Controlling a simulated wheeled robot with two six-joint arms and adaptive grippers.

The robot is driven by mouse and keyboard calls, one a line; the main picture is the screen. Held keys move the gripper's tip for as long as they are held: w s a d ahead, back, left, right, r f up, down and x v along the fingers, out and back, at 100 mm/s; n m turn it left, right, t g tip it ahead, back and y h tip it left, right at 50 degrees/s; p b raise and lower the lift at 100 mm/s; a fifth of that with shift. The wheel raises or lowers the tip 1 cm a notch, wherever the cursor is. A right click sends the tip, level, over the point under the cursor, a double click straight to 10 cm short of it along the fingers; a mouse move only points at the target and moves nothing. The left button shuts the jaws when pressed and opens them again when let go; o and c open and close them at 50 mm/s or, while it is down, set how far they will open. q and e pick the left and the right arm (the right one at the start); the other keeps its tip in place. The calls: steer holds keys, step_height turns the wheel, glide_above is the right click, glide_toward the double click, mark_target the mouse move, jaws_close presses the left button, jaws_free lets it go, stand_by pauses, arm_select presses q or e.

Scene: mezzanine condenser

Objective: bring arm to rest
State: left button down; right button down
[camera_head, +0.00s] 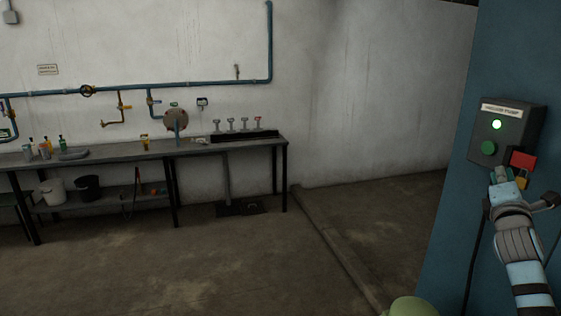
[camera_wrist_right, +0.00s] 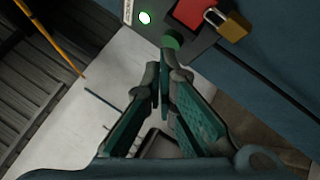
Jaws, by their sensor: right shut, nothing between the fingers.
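My right gripper (camera_head: 497,174) is raised in front of the control box (camera_head: 509,133) on the blue column at the right. Its fingers are shut and empty. In the right wrist view, the fingertips (camera_wrist_right: 165,72) point at the green button (camera_wrist_right: 171,42), close to it; I cannot tell whether they touch. The box has a lit green lamp (camera_head: 497,125) above the green button and a small label at its top. A red tag or cover (camera_head: 523,159) and a brass padlock (camera_head: 521,178) hang at its lower right, beside the gripper. My left gripper is not in view.
The blue column (camera_head: 461,190) stands close behind my right arm. A long workbench (camera_head: 110,154) with bottles, buckets and fittings runs along the far wall under a blue pipe (camera_head: 180,84). The floor between is open, crossed by a low ridge (camera_head: 335,247).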

steer(key=s+a+f+m+g+y, duration=0.25)
steer(key=s+a+f, duration=0.25)
steer(key=f, duration=0.6)
steer(key=s+a+f+m+g+y, duration=0.1)
steer(key=s+a+f+m+g, duration=0.3)
steer(key=f, duration=0.7)
steer(key=s+a+f+m+y, duration=0.2)
steer(key=s+a+f, duration=0.5)
steer(key=f, duration=0.4)
steer(key=s+a+f+m+g+y, duration=0.1)
steer(key=s+a+f+m+g, duration=0.25)
steer(key=s, duration=0.55)
steer(key=s+a+f+m+g+y, duration=0.1)
steer(key=s+a+f+m+g, duration=0.2)
steer(key=s, duration=0.6)
steer(key=s+a+f+m+g+y, duration=0.1)
steer(key=s+a+f+m+y, duration=0.2)
steer(key=s, duration=0.7)
step_height(320, 180, down, 22)
steer(key=s+g+h, duration=0.1)
steer(key=s+g, duration=0.1)
steer(key=s+d+f, duration=0.1)
steer(key=s+f, duration=1)
steer(key=s, duration=0.2)
steer(key=shift+s+f+g, duration=0.15)
steer(key=shift+s+g, duration=0.1)
steer(key=shift+g, duration=0.15)
